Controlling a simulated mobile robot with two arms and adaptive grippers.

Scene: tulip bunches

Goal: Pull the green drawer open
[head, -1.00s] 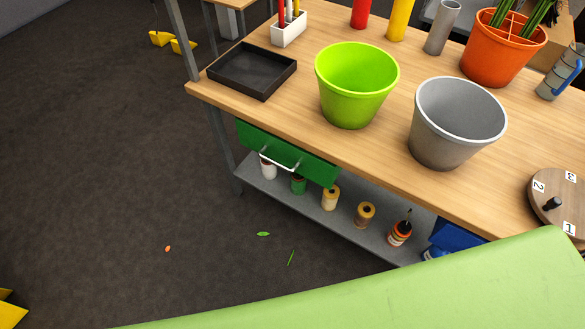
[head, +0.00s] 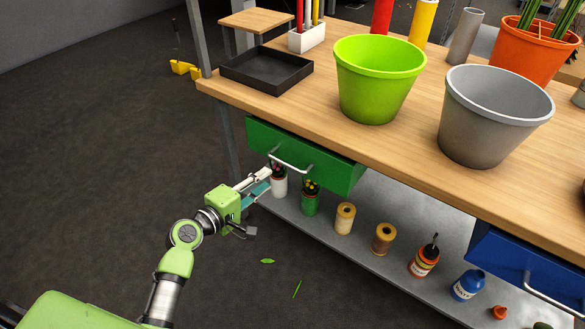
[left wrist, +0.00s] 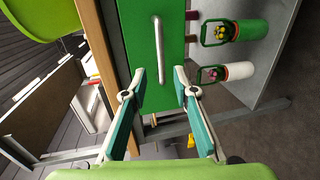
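The green drawer (head: 303,158) hangs under the left part of the wooden bench, with a pale bar handle (head: 288,163) across its front. It looks shut, and no inside shows. My left gripper (head: 266,181) is just in front of and below the handle in the head view. In the left wrist view the gripper (left wrist: 160,74) is open and empty, one finger on each side of the line of the handle (left wrist: 158,62). The handle's end shows between the fingertips, and I cannot see contact. The green drawer front (left wrist: 143,40) fills the upper middle there. My right gripper is not in view.
The bench top (head: 310,103) carries a black tray (head: 266,72), a lime pot (head: 376,80) and a grey pot (head: 490,115). A grey shelf (head: 330,228) below holds several small containers. A blue drawer (head: 520,265) is at right.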

